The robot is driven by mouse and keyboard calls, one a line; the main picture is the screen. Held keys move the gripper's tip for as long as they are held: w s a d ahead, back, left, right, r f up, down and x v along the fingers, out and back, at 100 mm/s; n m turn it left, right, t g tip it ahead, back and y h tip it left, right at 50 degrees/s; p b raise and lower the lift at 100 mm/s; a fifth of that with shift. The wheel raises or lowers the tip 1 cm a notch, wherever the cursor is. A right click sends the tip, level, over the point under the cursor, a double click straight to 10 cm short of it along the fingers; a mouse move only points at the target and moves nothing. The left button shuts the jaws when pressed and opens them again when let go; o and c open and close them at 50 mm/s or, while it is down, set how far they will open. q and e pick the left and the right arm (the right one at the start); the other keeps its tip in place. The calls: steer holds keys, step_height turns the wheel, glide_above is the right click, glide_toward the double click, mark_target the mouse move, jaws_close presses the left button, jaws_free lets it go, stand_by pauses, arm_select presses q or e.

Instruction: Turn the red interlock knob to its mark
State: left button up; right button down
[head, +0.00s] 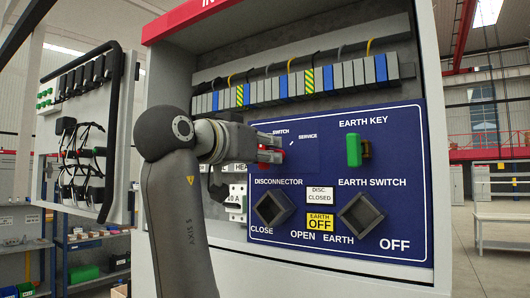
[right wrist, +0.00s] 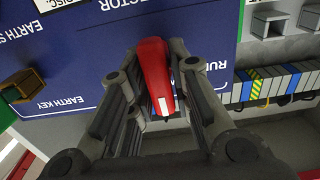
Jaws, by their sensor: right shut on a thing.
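The red interlock knob (right wrist: 153,77) sits on the blue panel (head: 330,262) of the cabinet. In the right wrist view it stands between the two fingers of my right gripper (right wrist: 156,90), with a white line at its lower end. In the head view my right gripper (head: 270,149) reaches to the panel's upper left and is shut on the knob, and only a bit of red (head: 266,157) shows there. The fingers cover most of the knob and part of its lettering; "SERVICE" is readable beside it. I cannot see my left gripper.
A green earth key (head: 354,150) sits to the right on the panel. Below are two square sockets, the disconnector (head: 272,208) and the earth switch (head: 361,215). A terminal row (head: 300,84) runs above. An open cabinet door (head: 88,130) stands at left.

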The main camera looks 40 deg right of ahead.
stand_by(0.4)
steer(key=c, duration=1.5)
jaws_free()
steer(key=shift+o, duration=0.6)
steer(key=shift+a, duration=0.1)
steer(key=v, duration=1.2)
